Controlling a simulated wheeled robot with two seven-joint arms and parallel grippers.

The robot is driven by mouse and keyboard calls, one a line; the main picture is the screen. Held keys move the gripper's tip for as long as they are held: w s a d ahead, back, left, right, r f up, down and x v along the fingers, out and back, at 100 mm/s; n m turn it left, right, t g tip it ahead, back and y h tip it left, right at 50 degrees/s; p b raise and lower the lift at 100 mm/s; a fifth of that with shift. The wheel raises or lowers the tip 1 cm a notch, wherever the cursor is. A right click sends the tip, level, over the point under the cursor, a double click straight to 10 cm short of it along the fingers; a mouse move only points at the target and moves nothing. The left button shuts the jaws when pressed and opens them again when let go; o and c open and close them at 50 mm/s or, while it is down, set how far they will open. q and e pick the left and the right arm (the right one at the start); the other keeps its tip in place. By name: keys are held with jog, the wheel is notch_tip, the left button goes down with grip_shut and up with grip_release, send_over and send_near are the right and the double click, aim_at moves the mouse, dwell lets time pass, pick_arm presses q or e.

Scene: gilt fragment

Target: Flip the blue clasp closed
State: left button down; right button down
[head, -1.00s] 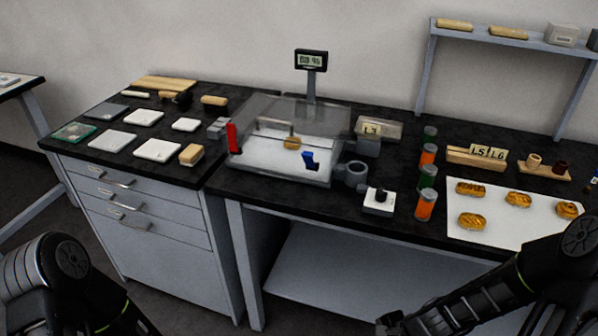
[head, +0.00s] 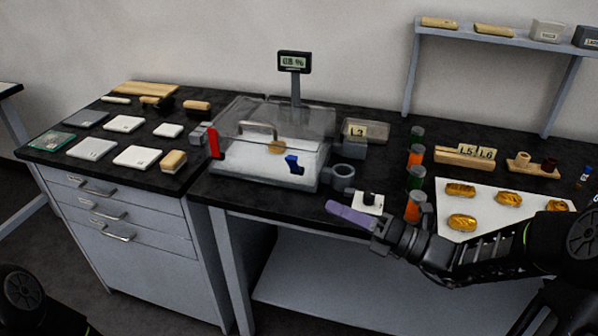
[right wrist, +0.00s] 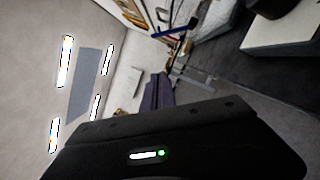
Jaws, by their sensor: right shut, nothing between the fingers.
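The blue clasp (head: 293,165) stands tilted up at the front right of a clear case (head: 240,172). A red clasp (head: 214,143) stands upright at the case's left end. A gilt fragment (head: 277,147) shows inside the case. My right gripper (head: 347,213) has purple fingers, shut and empty, pointing left near the bench's front edge. It is to the right of and nearer than the blue clasp, apart from it. My left gripper is out of view.
A white block with a black knob (head: 368,203) stands just behind my right gripper. A grey ring holder (head: 343,178) stands between it and the case. Orange and green jars (head: 415,206) and a white sheet (head: 440,197) with gilt pieces lie to the right.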

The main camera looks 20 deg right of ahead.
aim_at(294, 163)
jog(key=w+a+r, duration=0.3)
jog(key=w+a, duration=0.2)
jog(key=w, duration=0.4)
jog(key=shift+w+a+r, duration=0.2)
jog(key=shift+w+r, duration=0.1)
dwell(0.4)
jog(key=w+m+p, duration=0.1)
jog(key=p, duration=0.3)
jog(key=d+r+m+p, duration=0.1)
jog(key=m+p, duration=0.1)
jog(key=p, duration=0.3)
jog(key=w+r+m+h+p, duration=0.1)
jog(key=p, duration=0.4)
jog(key=shift+w+d+r+m, duration=0.2)
jog(key=shift+w+d+m, duration=0.1)
jog(key=shift+m, duration=0.1)
